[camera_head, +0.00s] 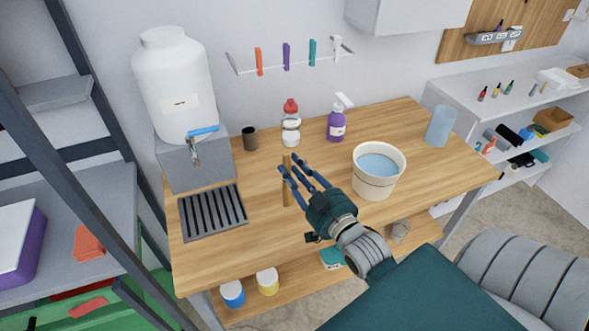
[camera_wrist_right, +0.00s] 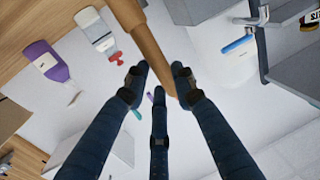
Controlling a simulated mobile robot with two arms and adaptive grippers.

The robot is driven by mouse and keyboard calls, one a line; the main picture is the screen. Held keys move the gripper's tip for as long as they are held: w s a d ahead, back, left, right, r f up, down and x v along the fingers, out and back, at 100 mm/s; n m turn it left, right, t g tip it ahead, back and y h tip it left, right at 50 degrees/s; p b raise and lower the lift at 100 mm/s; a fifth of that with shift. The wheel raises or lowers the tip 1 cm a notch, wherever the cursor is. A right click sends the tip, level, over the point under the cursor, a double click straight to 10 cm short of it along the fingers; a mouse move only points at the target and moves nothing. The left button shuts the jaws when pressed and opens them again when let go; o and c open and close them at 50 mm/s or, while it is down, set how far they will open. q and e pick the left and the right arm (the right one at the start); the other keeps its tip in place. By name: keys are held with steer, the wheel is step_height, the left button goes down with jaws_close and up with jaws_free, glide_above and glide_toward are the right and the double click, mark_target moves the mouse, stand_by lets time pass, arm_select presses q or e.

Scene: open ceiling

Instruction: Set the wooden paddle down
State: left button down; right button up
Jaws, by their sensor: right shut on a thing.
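The wooden paddle (camera_head: 287,192) is a slim brown stick, seen nearly upright over the middle of the wooden table (camera_head: 240,262). It also shows in the right wrist view, where its shaft (camera_wrist_right: 148,38) runs in from the top edge to the fingertips. My right gripper (camera_head: 299,174) is shut on the paddle, with its three blue fingers around one end. In the head view the fingers hide part of the paddle, and I cannot tell whether its lower end touches the table. My left gripper is not in view.
A white bucket of water (camera_head: 369,189) stands right of my right gripper. A drain grate (camera_head: 212,213) lies left, before a large white dispenser (camera_head: 176,88). The table's front middle is clear.

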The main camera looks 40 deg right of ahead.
steer(key=shift+f, duration=0.15)
steer(key=o, duration=1)
steer(key=shift+o, duration=0.5)
steer(key=s+b, duration=0.2)
steer(key=s, duration=1)
steer(key=shift+a+r+b, duration=0.2)
steer(key=shift+a+b, duration=0.2)
